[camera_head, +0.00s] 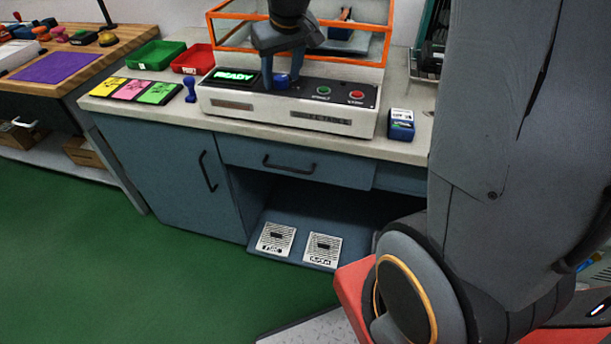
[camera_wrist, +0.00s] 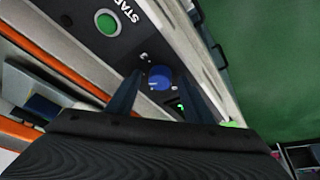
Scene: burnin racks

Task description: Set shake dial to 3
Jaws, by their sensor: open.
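The shake dial is a blue round knob (camera_head: 282,81) on the sloped black panel of the white machine (camera_head: 230,104), between the green READY display (camera_head: 235,76) and the green button (camera_head: 323,90). My gripper (camera_head: 282,84) points down over the panel with its fingers on either side of the dial. In the wrist view the blue dial (camera_wrist: 160,78) shows between and just beyond the two fingertips (camera_wrist: 160,88). The fingers look apart from it.
A red button (camera_head: 356,95) sits right of the green one. An orange-framed enclosure (camera_head: 390,35) stands behind the panel. A blue stamp (camera_head: 190,88) stands left of the machine, and a small blue and white box (camera_head: 401,124) stands right. Green (camera_head: 156,55) and red (camera_head: 192,60) trays lie behind.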

